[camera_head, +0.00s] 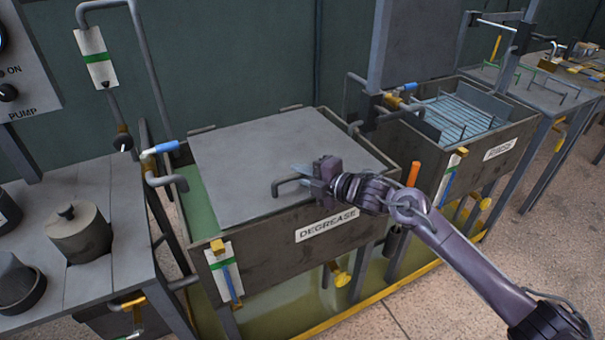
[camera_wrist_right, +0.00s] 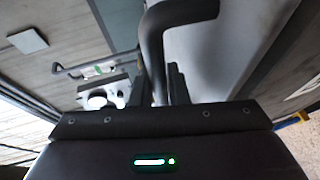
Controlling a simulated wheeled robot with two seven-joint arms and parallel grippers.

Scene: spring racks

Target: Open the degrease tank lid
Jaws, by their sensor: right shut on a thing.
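The degrease tank (camera_head: 262,264) is a brown-grey box with a "DEGREASE" label on its front. Its flat grey lid (camera_head: 258,146) lies over the tank, with greenish liquid showing along the left edge. A bent bar handle (camera_head: 284,183) stands on the lid near its front edge. My right gripper (camera_head: 310,178) is at this handle and shut on it. In the right wrist view the dark curved handle (camera_wrist_right: 152,50) runs down between the fingers (camera_wrist_right: 165,85). My left gripper is not in view.
The rinse tank (camera_head: 500,140) stands to the right, its lid (camera_head: 415,45) upright and a wire rack (camera_head: 460,115) inside. A bench with grey lidded pots (camera_head: 80,232) and a pump panel (camera_head: 22,70) is at the left. Blue-handled pipework (camera_head: 160,148) is by the tank's left corner.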

